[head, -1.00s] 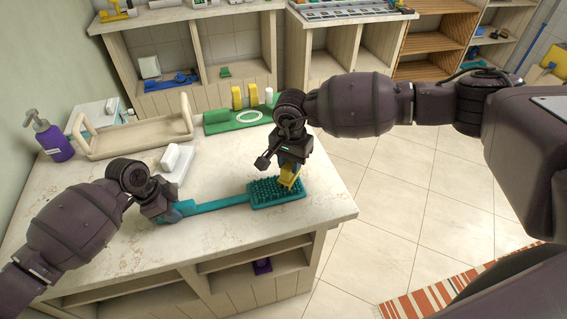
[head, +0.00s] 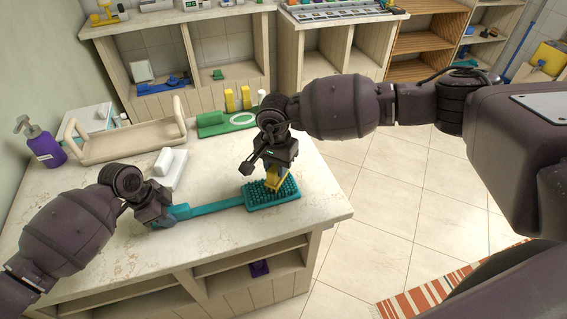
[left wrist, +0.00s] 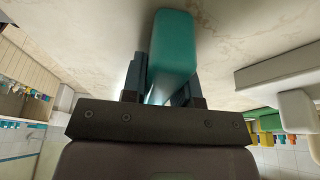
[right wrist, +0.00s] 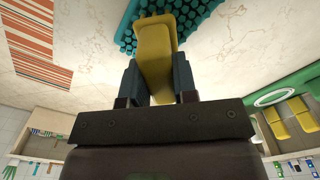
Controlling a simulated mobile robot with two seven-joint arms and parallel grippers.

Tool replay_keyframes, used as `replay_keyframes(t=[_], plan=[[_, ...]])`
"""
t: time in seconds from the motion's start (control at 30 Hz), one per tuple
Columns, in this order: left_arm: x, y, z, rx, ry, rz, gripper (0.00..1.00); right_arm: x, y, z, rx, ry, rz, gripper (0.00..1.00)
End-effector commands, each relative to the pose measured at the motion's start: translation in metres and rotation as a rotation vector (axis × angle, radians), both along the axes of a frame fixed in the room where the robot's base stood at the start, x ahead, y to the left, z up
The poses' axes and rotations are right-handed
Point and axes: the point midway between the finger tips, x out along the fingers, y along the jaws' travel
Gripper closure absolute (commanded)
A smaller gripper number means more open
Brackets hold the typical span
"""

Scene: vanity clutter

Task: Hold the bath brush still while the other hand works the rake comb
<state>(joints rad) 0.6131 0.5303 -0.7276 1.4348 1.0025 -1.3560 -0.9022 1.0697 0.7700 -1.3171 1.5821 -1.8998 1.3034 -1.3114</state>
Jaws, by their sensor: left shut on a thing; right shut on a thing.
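The teal bath brush (head: 216,207) lies on the countertop with its bristles facing up. My left gripper (head: 170,216) is shut on the end of its handle, and the teal handle also fills the jaws in the left wrist view (left wrist: 172,50). The yellow rake comb (head: 276,180) is held in my right gripper (head: 274,168), over the bristle head. In the right wrist view the comb (right wrist: 155,58) sits between the fingers, its far end at the bristles (right wrist: 190,14). Its teeth are hidden, so I cannot tell how deep they reach.
A beige tray with handles (head: 130,142) and a white block-like object (head: 168,168) stand behind the brush. A purple pump bottle (head: 42,143) is at the far left. A green board (head: 215,124) with yellow pieces lies at the back. The counter in front of the brush is clear.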

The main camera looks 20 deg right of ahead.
Motion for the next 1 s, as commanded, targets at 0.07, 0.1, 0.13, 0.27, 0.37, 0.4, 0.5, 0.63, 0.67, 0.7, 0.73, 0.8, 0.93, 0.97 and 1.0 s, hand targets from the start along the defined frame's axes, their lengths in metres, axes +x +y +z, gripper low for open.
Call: replay_keyframes(t=[0.07, 0.1, 0.13, 0.27, 0.37, 0.4, 0.5, 0.63, 0.67, 0.7, 0.73, 0.8, 0.93, 0.97, 1.0], plan=[[0.0, -0.001, 0.0, -0.002, -0.002, -0.003, 0.93, -0.003, 0.002, -0.005, -0.001, 0.008, 0.002, 0.99], [0.0, -0.001, 0.0, -0.002, -0.002, -0.003, 0.93, -0.003, 0.003, -0.005, -0.001, 0.008, 0.002, 0.99], [0.0, -0.001, 0.0, -0.002, -0.002, -0.003, 0.93, -0.003, 0.003, -0.005, -0.001, 0.008, 0.002, 0.99], [0.0, -0.001, 0.0, -0.003, -0.002, -0.003, 0.93, -0.003, 0.009, -0.005, 0.0, 0.008, 0.003, 0.99], [0.0, -0.001, 0.0, -0.003, -0.002, -0.003, 0.93, -0.004, 0.017, -0.005, 0.001, 0.009, 0.004, 0.99], [0.0, -0.001, 0.0, -0.003, -0.002, -0.003, 0.93, -0.004, 0.02, -0.005, 0.001, 0.009, 0.004, 0.99], [0.0, -0.001, 0.0, -0.003, -0.002, -0.004, 0.93, -0.004, 0.027, -0.005, 0.0, 0.01, 0.003, 0.99], [0.001, -0.001, 0.001, -0.003, -0.002, -0.004, 0.93, -0.004, 0.036, -0.005, 0.0, 0.01, 0.004, 0.98], [0.001, -0.001, 0.001, -0.003, -0.002, -0.004, 0.93, -0.004, 0.036, -0.004, -0.001, 0.009, 0.004, 0.98], [0.001, -0.001, 0.001, -0.003, -0.002, -0.004, 0.93, -0.004, 0.037, -0.004, -0.001, 0.009, 0.003, 0.98], [0.001, -0.001, 0.001, -0.003, -0.002, -0.004, 0.93, -0.004, 0.038, -0.004, -0.001, 0.01, 0.003, 0.98], [0.001, -0.001, 0.001, -0.003, -0.003, -0.003, 0.93, -0.004, 0.039, -0.004, -0.001, 0.009, 0.002, 0.98], [0.001, -0.002, 0.001, -0.003, -0.003, -0.003, 0.93, -0.003, 0.044, -0.003, -0.001, 0.009, 0.003, 0.98], [0.001, -0.002, 0.001, -0.003, -0.003, -0.003, 0.93, -0.003, 0.047, -0.003, -0.001, 0.009, 0.003, 0.98], [0.001, -0.002, 0.001, -0.003, -0.003, -0.003, 0.93, -0.003, 0.05, -0.003, -0.001, 0.009, 0.003, 0.98]])
